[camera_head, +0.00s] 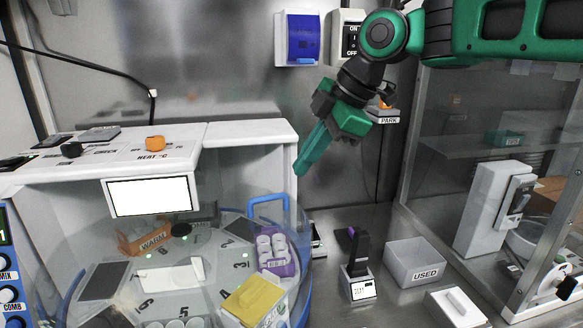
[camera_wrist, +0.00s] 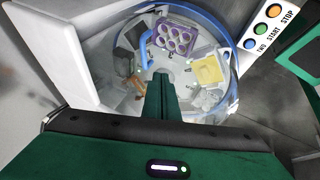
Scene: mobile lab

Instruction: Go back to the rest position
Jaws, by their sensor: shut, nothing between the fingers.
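My gripper (camera_head: 300,172) is green and hangs in the air at the end of my arm, in front of the back wall and above the round glass-walled machine. Its fingers are together with nothing between them, pointing down and to the left. In the wrist view the shut fingers (camera_wrist: 162,80) point towards the machine's round deck, apart from the things on it. My green and black arm reaches in from the upper right.
The machine's deck bears a purple rack (camera_head: 277,262) and a yellow-topped block (camera_head: 252,298). A blue handle (camera_head: 268,203) rises at its rim. A white bin marked USED (camera_head: 415,263) and a black device (camera_head: 359,262) stand on the bench. A glass cabinet (camera_head: 490,140) stands right.

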